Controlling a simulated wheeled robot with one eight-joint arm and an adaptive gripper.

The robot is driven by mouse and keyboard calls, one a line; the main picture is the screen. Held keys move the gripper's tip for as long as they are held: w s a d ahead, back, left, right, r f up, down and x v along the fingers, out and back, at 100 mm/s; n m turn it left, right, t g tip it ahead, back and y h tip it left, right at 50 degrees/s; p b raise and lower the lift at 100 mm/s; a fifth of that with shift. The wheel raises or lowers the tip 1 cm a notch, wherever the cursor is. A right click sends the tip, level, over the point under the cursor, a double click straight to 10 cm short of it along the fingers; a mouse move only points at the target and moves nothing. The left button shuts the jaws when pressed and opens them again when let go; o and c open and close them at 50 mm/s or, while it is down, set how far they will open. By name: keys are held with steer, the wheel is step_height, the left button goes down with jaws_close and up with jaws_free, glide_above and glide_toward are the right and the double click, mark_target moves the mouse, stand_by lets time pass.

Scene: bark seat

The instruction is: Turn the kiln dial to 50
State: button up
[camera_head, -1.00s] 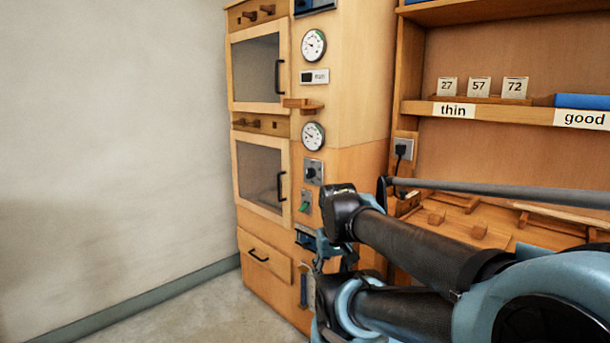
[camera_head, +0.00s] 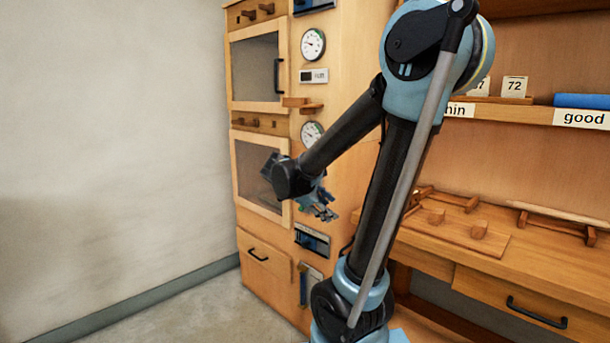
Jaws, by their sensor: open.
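The kiln is a tall wooden cabinet with two dark-windowed doors, an upper one (camera_head: 256,68) and a lower one (camera_head: 262,165). On its front strip are two round white gauges with needles, the upper gauge (camera_head: 313,44) and the lower gauge (camera_head: 311,132). My arm partly covers the lower gauge. The plate with a dark knob below it is hidden behind my arm now. My gripper (camera_head: 327,212) is open and empty in front of the strip, below the lower gauge. I cannot tell whether it touches the panel. The scale numbers are too small to read.
A small wooden ledge (camera_head: 303,104) juts out between the gauges, below a display plate (camera_head: 314,76). To the right is a workbench (camera_head: 450,262) with wooden pieces, under a shelf (camera_head: 530,113) with number cards. The floor at left is clear.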

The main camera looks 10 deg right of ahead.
steer(key=w+a+r+n+t+h, duration=0.3)
steer(key=w+a+n, duration=0.2)
steer(key=w+a, duration=0.3)
steer(key=w+a+r+n+t+h, duration=0.3)
steer(key=w+a+n, duration=0.25)
steer(key=a, duration=0.35)
steer(key=x, duration=1.7)
steer(key=shift+w+f, duration=0.25)
steer(key=shift+a, duration=0.15)
steer(key=c, duration=0.9)
